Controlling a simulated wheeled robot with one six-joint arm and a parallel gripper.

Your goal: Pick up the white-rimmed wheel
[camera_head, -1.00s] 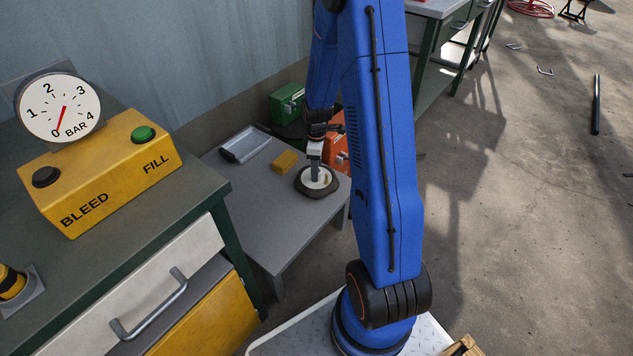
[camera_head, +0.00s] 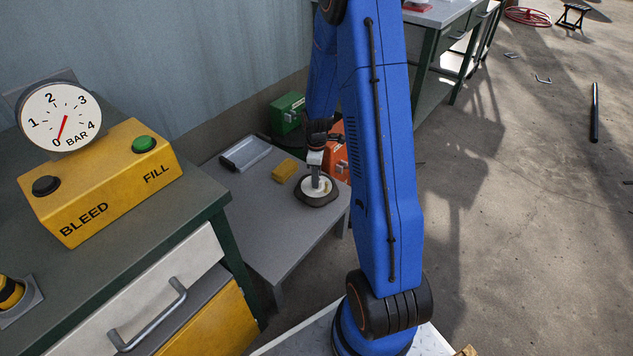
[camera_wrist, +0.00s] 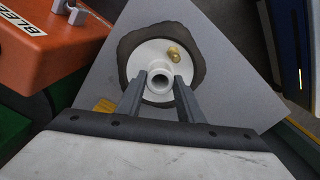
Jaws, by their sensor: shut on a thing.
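The white-rimmed wheel (camera_head: 326,185) lies flat at the right end of the low grey table, with a dark, uneven tyre around a white disc. In the wrist view the wheel (camera_wrist: 152,52) shows a round white hub at its centre and a brass valve beside it. My gripper (camera_head: 316,183) reaches down onto the wheel from above. In the wrist view its two fingers (camera_wrist: 160,84) stand on either side of the hub and are shut on it. I cannot tell whether the wheel is clear of the table top.
The low grey table (camera_head: 262,215) also bears a yellow sponge-like block (camera_head: 285,170) and a grey tray (camera_head: 245,153). Green (camera_head: 287,112) and orange (camera_head: 335,150) cases stand behind. A workbench with a yellow gauge box (camera_head: 100,180) is at the left.

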